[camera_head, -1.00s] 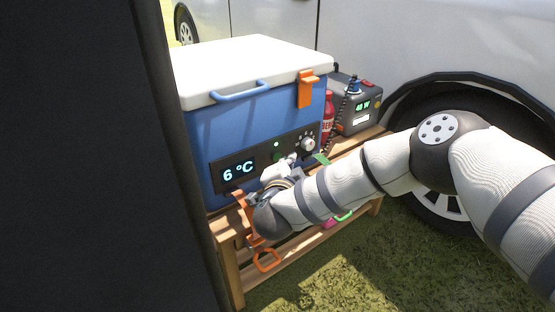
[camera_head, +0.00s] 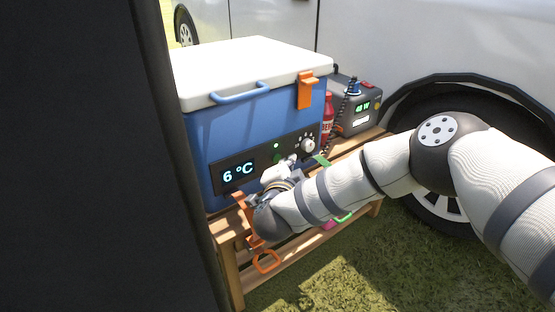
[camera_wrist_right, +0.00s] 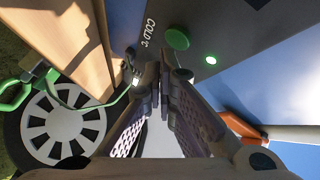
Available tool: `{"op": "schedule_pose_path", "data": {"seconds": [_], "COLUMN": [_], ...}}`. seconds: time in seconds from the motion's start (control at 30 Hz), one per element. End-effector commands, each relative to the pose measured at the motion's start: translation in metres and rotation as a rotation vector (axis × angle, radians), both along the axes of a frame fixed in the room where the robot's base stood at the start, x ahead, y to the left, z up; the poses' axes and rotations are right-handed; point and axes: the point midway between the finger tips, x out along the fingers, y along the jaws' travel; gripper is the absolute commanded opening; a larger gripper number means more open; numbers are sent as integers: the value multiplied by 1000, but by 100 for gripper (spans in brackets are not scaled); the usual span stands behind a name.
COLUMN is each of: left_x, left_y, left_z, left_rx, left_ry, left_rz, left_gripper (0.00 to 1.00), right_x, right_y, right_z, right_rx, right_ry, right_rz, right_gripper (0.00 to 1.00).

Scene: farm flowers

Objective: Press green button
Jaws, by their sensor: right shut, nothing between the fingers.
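The blue cooler (camera_head: 240,125) with a white lid stands on a wooden bench. Its dark front panel shows a display reading 6 °C (camera_head: 237,173), a knob (camera_head: 307,145) and a small lit green spot (camera_head: 276,145). In the right wrist view the round green button (camera_wrist_right: 177,39) sits beside the lettering "COLD °C", with the lit green lamp (camera_wrist_right: 211,59) near it. My right gripper (camera_head: 290,159) is shut and empty, in front of the panel. In the wrist view its fingertips (camera_wrist_right: 162,85) appear apart from the button; the exact gap cannot be told. My left gripper is out of view.
A grey power box (camera_head: 357,108) and a red bottle (camera_head: 328,112) stand right of the cooler. An orange latch (camera_head: 305,90) hangs from the lid. The wooden bench (camera_head: 232,262) stands on grass beside a white vehicle (camera_head: 425,40). A dark surface (camera_head: 75,160) blocks the left side.

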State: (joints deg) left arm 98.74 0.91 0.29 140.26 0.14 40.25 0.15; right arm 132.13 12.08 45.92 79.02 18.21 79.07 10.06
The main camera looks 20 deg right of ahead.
Motion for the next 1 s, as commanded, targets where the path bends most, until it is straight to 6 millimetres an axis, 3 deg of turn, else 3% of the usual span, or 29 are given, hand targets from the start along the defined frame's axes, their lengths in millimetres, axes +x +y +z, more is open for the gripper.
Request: {"op": "schedule_pose_path", "data": {"seconds": [1.0], "left_x": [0], "left_y": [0], "left_z": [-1], "left_rx": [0], "left_ry": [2], "left_rz": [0], "left_gripper": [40], "right_x": [9], "right_y": [3], "right_z": [2], "right_rx": [0], "right_ry": [0], "right_rz": [0], "right_gripper": [0]}}
